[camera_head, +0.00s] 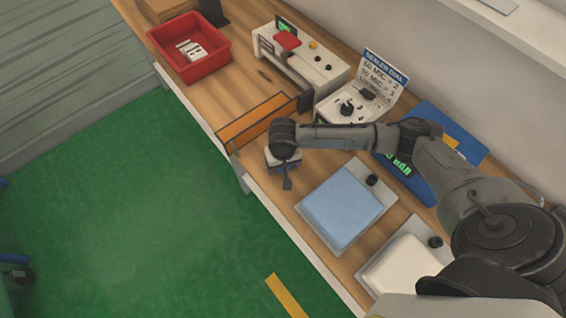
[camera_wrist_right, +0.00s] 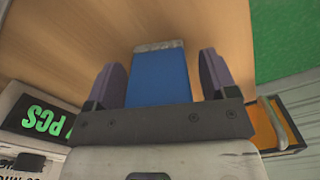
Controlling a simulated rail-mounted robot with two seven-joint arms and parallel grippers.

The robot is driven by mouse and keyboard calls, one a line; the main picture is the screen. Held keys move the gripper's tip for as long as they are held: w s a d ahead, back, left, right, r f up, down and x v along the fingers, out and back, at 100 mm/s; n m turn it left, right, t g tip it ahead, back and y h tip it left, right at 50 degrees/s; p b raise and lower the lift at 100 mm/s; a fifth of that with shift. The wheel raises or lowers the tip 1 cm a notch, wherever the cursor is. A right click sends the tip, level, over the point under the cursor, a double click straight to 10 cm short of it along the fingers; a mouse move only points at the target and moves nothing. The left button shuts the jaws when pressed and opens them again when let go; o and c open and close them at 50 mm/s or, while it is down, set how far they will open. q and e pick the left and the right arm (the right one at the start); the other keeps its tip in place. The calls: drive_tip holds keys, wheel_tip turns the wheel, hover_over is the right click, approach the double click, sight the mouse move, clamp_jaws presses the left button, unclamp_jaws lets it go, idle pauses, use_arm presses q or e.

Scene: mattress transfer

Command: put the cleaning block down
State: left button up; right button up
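The cleaning block (camera_wrist_right: 160,78) is blue with a pale grey far end, in the right wrist view. It stands between the two fingers of my right gripper (camera_wrist_right: 162,82). The left finger in that view lies close along it; a narrow strip of wood shows between it and the right finger. The gripper looks open around the block. In the head view my right gripper (camera_head: 285,172) points down over the bench near its front edge, and the block is mostly hidden there. Whether the block touches the bench is hard to tell. My left gripper is not in view.
The wooden bench (camera_head: 300,222) holds a blue pad (camera_head: 343,203) and a white pad (camera_head: 405,265) on plates. Behind stand a sealer (camera_head: 300,58), a dial box (camera_head: 350,104) and a red tray (camera_head: 190,48).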

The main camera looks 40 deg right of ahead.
wheel_tip(320, 180, up, 11)
drive_tip(key=p, duration=0.2)
drive_tip(key=shift+r+p, duration=0.2)
drive_tip(key=shift+p, duration=0.1)
drive_tip(key=shift+r, duration=0.45)
drive_tip(key=shift+r, duration=0.1)
